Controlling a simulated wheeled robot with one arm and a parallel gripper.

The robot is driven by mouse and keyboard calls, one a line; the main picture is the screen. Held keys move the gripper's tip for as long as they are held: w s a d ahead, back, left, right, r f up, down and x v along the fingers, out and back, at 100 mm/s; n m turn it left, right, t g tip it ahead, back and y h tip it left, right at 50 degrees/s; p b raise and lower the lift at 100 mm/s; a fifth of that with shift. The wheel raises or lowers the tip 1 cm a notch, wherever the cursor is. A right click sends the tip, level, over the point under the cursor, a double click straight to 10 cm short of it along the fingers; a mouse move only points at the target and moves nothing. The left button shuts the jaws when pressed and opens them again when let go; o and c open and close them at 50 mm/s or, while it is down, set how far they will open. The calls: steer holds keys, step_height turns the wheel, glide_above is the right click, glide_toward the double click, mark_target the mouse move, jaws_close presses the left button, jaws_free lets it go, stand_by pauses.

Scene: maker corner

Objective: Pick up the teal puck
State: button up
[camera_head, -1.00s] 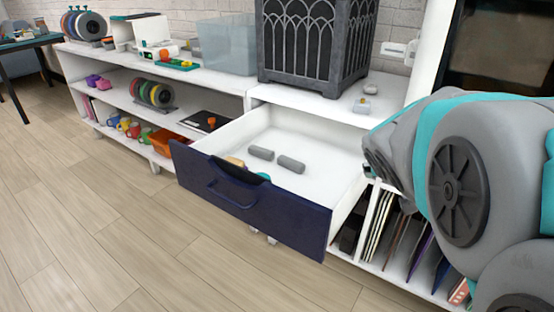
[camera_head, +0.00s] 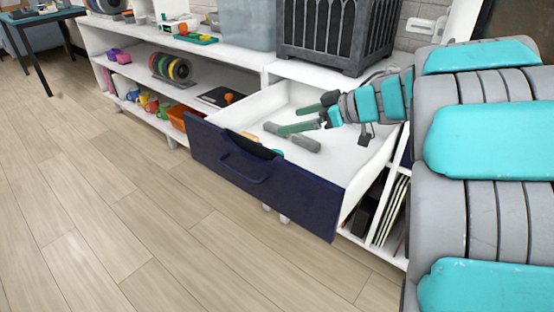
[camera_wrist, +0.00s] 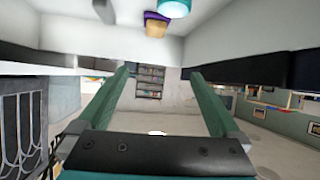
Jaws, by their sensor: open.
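The teal puck (camera_head: 278,152) lies in the open drawer close behind its dark blue front, which hides most of it. In the wrist view a teal round thing (camera_wrist: 174,8), likely the puck, is cut by the top edge. My gripper (camera_head: 290,120) is over the drawer, its green fingers apart and nothing between them. In the wrist view my gripper (camera_wrist: 159,71) is also open and empty. The puck is off to one side of the fingers, not between them.
Grey cylinders (camera_head: 306,144) lie in the drawer (camera_head: 262,188) beneath my fingers. A wooden piece (camera_wrist: 155,28) with a purple thing (camera_wrist: 157,15) is close to the puck. A dark lattice box (camera_head: 335,35) stands on the shelf behind. The floor in front is clear.

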steer(key=b, duration=0.1)
glide_toward(276, 155)
steer(key=w+a, duration=0.1)
steer(key=w+a+f, duration=0.1)
steer(key=a, duration=0.1)
steer(key=shift+f+g, duration=0.25)
steer(key=shift+g, duration=0.15)
steer(key=shift+x, duration=3.75)
steer(key=shift+w+d, duration=0.1)
jaws_close()
